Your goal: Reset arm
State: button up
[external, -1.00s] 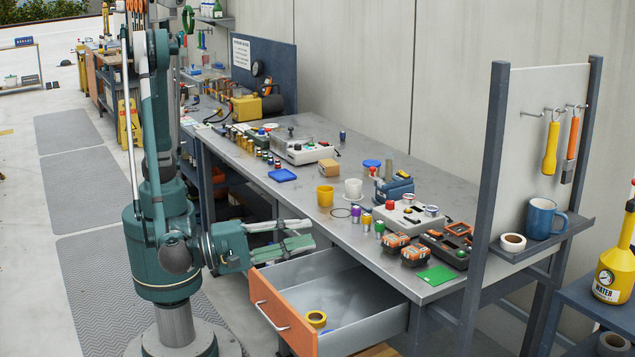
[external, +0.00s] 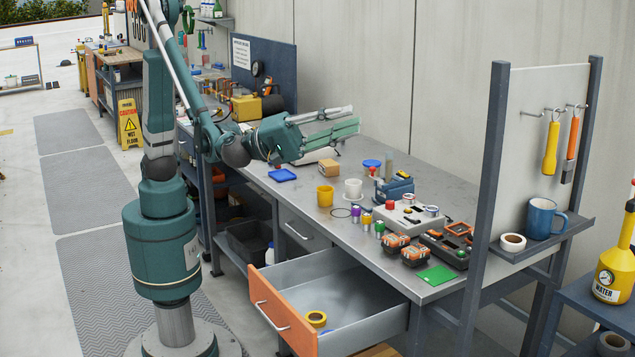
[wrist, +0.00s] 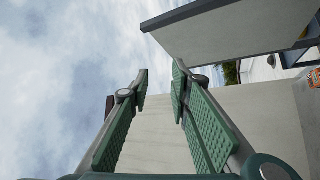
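My gripper (external: 350,120) is raised above the far part of the grey workbench (external: 325,226) in the external view. It points to the right, and its fingers look apart. In the wrist view, my gripper (wrist: 160,80) shows two green padded fingers with a clear gap between them and nothing held. Behind the fingers are a pale wall and cloudy sky. The gripper hides part of the bench top behind it.
An open drawer (external: 345,294) with an orange front juts out from the bench, with a yellow tape roll (external: 316,319) inside. A tool panel (external: 540,90) rises at right.

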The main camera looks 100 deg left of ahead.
jog(key=s+a+m+g+h, duration=0.6)
jog(key=a+m, duration=0.4)
jog(key=a, duration=0.3)
jog(key=s+a+f+m+g+y+p, duration=0.1)
jog(key=s+a+f+g+y, duration=0.2)
jog(key=s+a+f, duration=1)
jog(key=s+a+f+m+g+y, duration=0.2)
jog(key=s+a+f+g, duration=0.4)
jog(key=s+a+f, duration=0.7)
jog(key=s+a+y, duration=0.1)
jog(key=s+a, duration=0.3)
jog(key=s, duration=0.1)
jog(key=shift+f+y+p, duration=0.15)
jog(key=shift+y+p, duration=0.2)
jog(key=shift+y, duration=0.05)
